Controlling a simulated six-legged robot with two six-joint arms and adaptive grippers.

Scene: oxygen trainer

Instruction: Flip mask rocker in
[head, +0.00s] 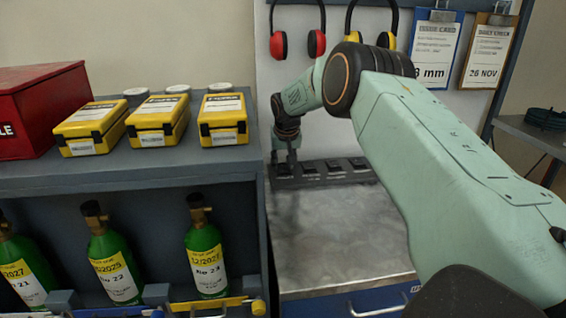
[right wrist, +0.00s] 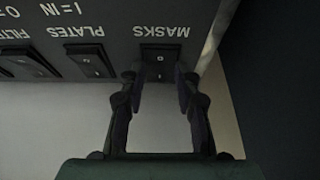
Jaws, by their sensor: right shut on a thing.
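The mask rocker (right wrist: 161,66) is a black rocker switch under the upside-down label MASKS on a grey switch panel (right wrist: 110,50) in the right wrist view. My right gripper (right wrist: 158,78) has one finger at each side of this rocker and is shut on it. In the head view my right gripper (head: 288,158) points down at the left end of the switch strip (head: 322,181), and the mask rocker there is hard to make out. Which way the rocker is tipped I cannot tell. My left gripper is not in view.
The plates rocker (right wrist: 90,61) and the filter rocker (right wrist: 18,62) sit beside it. A steel worktop (head: 340,235) is clear below the strip. A grey shelf (head: 150,178) with yellow cases (head: 222,118), a red box (head: 40,108) and green cylinders (head: 205,255) stands at left.

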